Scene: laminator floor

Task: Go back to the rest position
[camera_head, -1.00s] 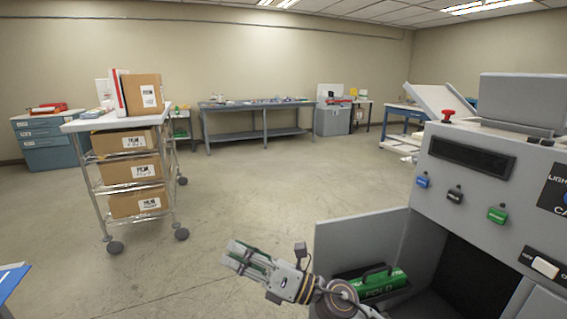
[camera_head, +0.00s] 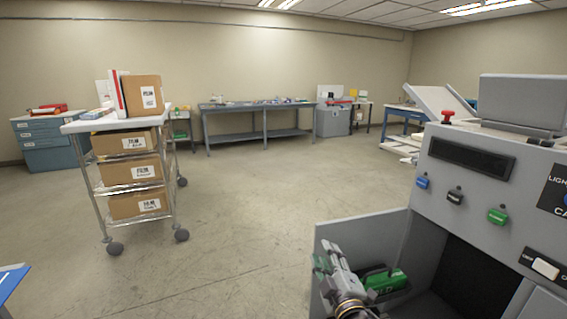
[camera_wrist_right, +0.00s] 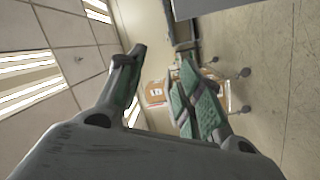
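My right gripper (camera_head: 328,262) is low in the head view, in front of the grey machine's open panel. It points up and slightly left. In the right wrist view its two fingers (camera_wrist_right: 163,68) with green pads stand apart and nothing is between them. My left gripper is not in view.
The grey machine (camera_head: 470,190) with coloured switches stands close at the right. Its open panel (camera_head: 365,240) and a green handled part (camera_head: 390,282) are right beside my right gripper. A wheeled cart (camera_head: 120,122) with cartons stands at the left. The middle floor is clear.

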